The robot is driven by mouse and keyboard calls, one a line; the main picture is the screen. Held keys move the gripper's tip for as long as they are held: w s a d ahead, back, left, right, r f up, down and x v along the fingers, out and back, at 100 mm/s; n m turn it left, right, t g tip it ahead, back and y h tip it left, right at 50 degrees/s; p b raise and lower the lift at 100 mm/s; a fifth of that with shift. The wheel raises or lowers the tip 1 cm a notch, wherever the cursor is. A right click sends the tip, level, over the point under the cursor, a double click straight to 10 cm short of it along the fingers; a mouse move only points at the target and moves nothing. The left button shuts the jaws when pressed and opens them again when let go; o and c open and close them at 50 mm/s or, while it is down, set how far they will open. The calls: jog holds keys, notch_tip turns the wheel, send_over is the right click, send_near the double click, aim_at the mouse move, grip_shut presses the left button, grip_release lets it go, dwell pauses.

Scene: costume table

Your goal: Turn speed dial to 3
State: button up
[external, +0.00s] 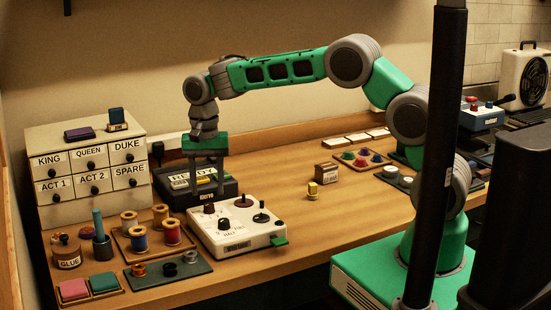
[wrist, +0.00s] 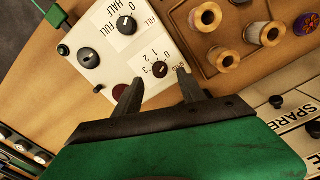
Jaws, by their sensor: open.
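The white control box (external: 238,232) stands on the table in the external view, its sloped top carrying several dark knobs. It fills the upper middle of the wrist view. The speed dial (wrist: 160,69) is a small black knob with figures 0 to 3 around it; its label is partly hidden by a finger. Its pointer is too small to read. In the external view this dial (external: 209,208) is at the box's left end. My gripper (wrist: 158,76) is open, fingers pointing down, the dial showing between its tips.
A second dial (wrist: 126,25) marked 0, HALF, FULL and a larger black knob (wrist: 89,58) sit nearby. A wooden tray of thread spools (external: 150,236) stands left of the box. A black case (external: 180,194) is behind it. Labelled drawers (external: 90,170) stand at the left.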

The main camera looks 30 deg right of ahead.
aim_at(209, 204)
notch_tip(209, 204, down, 5)
jog(key=shift+r+p, duration=0.2)
jog(key=shift+p, duration=0.2)
jog(key=shift+c, duration=0.6)
jog(key=shift+r, duration=0.1)
grip_shut()
